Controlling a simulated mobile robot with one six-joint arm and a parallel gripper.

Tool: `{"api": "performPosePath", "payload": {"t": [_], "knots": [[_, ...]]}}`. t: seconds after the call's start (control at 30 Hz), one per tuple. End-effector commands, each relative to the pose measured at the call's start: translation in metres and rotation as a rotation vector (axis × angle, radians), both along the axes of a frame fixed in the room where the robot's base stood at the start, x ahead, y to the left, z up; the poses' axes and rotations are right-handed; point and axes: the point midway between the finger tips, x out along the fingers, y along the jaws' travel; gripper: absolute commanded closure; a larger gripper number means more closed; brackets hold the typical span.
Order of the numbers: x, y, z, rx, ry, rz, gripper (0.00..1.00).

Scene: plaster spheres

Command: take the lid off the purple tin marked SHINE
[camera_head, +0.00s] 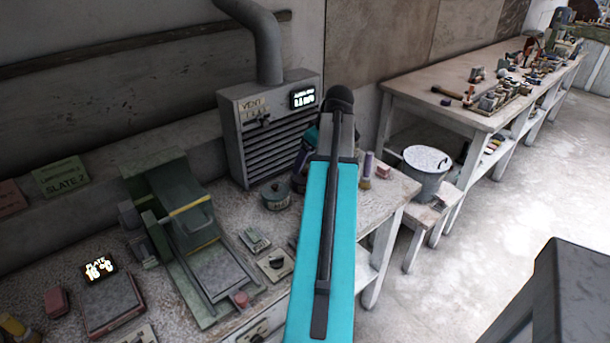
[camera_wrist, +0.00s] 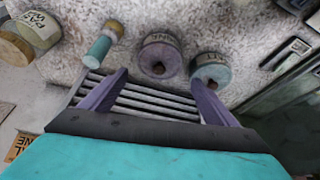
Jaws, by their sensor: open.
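The purple tin (camera_wrist: 160,54) stands on the speckled bench top in the wrist view, with a round lid and a dark knob on it. Its label is upside down and only partly legible. My gripper (camera_wrist: 158,78) is open, its two purple fingers spread wide, and the tin shows just beyond and between the fingertips. The fingers appear apart from it. A teal tin (camera_wrist: 210,68) stands close beside it, near the right fingertip. The teal tin also shows in the head view (camera_head: 276,196). My arm hides the gripper and most of the area around the purple tin there.
A grey vent box (camera_head: 268,128) stands at the bench's back; its slats show between my fingers. A green press (camera_head: 185,240) stands left of my arm. A bucket (camera_head: 426,172) stands right.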

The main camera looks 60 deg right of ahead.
Motion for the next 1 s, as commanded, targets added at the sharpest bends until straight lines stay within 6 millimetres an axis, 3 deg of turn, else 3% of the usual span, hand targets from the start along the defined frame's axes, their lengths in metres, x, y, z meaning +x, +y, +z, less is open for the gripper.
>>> {"api": "performPosePath", "payload": {"t": [0.57,1.0], "knots": [[0.002,-0.001,-0.007,0.001,0.001,-0.001,0.18],[0.016,-0.005,-0.042,0.002,0.001,-0.001,0.18]]}}
